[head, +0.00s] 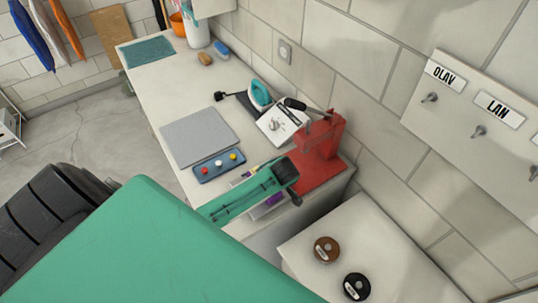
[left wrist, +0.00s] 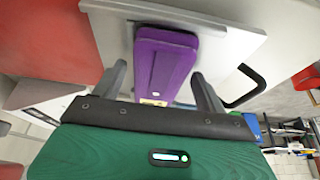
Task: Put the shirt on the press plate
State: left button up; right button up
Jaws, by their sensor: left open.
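A purple, folded-looking item (left wrist: 165,62), which I take to be the shirt, lies on a pale surface in the left wrist view. In the head view only a purple edge (head: 266,207) shows beside my green gripper, which hides the rest. My left gripper (left wrist: 163,88) is open, its two dark fingers on either side of the item's near end; I cannot tell whether they touch it. In the head view this gripper (head: 250,190) is over the bench's near end. A red press (head: 322,135) stands behind it, with a pale square plate (head: 280,124) at its left.
The white bench (head: 155,88) holds a grey pad (head: 200,137), a blue button panel (head: 220,165) and a teal iron (head: 260,94). A lower white top (head: 350,235) carries brown (head: 326,249) and black (head: 356,286) round items. A black handle (left wrist: 246,88) sticks out close to my gripper.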

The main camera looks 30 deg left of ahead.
pick_arm(q)
jog(key=shift+r, duration=0.1)
jog(key=b+v, duration=0.3)
jog(key=v, duration=0.9)
